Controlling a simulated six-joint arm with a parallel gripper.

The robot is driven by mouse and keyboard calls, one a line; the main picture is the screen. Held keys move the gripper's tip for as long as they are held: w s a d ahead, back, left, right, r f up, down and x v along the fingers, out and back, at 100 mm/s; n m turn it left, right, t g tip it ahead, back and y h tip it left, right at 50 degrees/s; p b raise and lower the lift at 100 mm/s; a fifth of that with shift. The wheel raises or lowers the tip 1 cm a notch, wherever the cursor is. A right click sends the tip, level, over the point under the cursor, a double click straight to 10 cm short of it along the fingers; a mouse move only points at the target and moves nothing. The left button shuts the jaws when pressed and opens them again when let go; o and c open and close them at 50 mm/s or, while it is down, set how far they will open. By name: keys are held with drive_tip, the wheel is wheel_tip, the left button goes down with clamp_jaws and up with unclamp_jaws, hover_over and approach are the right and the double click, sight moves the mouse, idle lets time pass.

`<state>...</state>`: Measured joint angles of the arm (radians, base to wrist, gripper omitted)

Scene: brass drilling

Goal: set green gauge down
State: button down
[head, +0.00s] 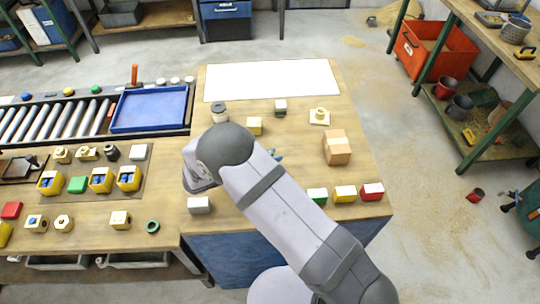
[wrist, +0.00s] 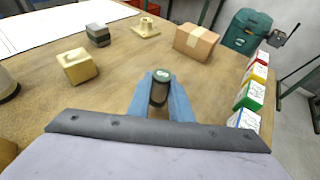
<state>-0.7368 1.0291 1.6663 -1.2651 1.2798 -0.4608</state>
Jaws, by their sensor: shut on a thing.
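My gripper (wrist: 161,100) is shut on the green gauge (wrist: 161,76), a small dark, upright cylinder with a grey-green top face, held between the two blue fingers. It is over the wooden table (wrist: 125,105), but I cannot tell whether its bottom touches the wood. In the head view my arm hides most of the gripper; only a bit of blue finger (head: 277,155) shows beside the arm, and the gauge cannot be made out there.
A brass block (wrist: 77,66), a dark grey block (wrist: 98,35), a flanged brass piece (wrist: 146,27) and a cardboard box (wrist: 195,41) stand beyond the gripper. Green, yellow and red boxes (head: 344,194) line the right front. A white sheet (head: 272,80) lies at the back.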

drive_tip(key=shift+f, duration=0.3)
drive_tip(key=shift+f, duration=0.2)
drive_tip(key=c, duration=1.6)
unclamp_jaws()
